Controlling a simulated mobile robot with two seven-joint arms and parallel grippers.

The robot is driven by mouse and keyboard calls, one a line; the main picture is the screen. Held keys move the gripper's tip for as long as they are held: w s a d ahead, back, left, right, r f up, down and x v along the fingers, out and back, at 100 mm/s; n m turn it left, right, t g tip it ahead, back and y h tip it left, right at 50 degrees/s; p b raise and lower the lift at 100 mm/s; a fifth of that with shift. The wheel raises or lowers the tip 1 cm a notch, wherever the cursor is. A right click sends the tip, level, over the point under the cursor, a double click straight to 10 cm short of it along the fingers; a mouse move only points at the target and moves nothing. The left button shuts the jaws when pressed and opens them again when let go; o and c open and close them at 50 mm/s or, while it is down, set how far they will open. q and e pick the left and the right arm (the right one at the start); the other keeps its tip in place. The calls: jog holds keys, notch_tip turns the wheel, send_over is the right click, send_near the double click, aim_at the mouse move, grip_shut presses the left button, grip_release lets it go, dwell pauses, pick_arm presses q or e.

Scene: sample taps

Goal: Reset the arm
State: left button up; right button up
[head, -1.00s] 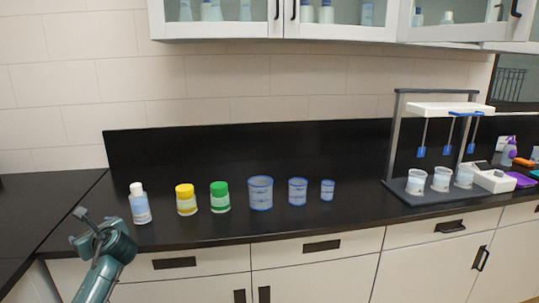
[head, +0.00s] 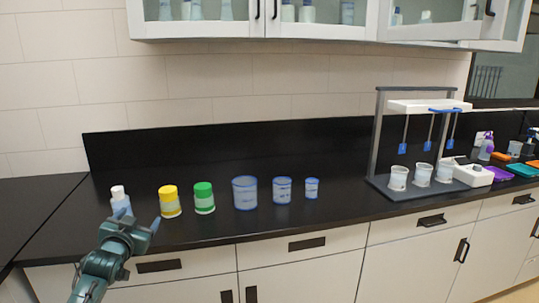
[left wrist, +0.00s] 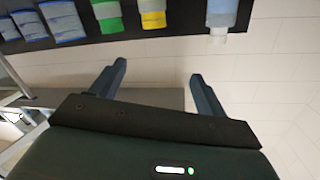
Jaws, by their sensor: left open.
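My left gripper (head: 134,218) is open and empty, low at the left in front of the counter. It also shows in the left wrist view (left wrist: 158,70), its two fingers apart with nothing between them. In the head view it partly covers the white-capped bottle (head: 119,199). That bottle shows upside down at the top of the left wrist view (left wrist: 222,12), apart from the fingers. My right gripper is not in view.
On the black counter (head: 330,214) stand a yellow-capped jar (head: 170,203), a green-capped jar (head: 204,199) and three blue-marked beakers (head: 245,194) in a row. A stirrer stand (head: 428,187) with cups is at the right. Wall cabinets (head: 200,30) hang above.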

pick_arm(q)
jog(key=s+d+f+m+g+h, duration=0.1)
jog(key=s+d+f+g, duration=0.1)
jog(key=s+d+f, duration=0.5)
jog(key=s+d+f+g+h, duration=0.15)
jog(key=s+d+f, duration=0.25)
jog(key=s+f, duration=0.6)
jog(key=s+d+f+g, duration=0.1)
jog(key=s+d+f, duration=0.1)
jog(key=s, duration=0.5)
jog(key=s+d+f+g+h, duration=0.1)
jog(key=s+d+f, duration=0.1)
jog(key=s+d, duration=0.2)
jog(key=s+d+f+g+h, duration=0.1)
jog(key=s+d+f, duration=0.2)
jog(key=s, duration=0.7)
jog(key=shift+s+n, duration=0.2)
jog(key=shift+n, duration=0.2)
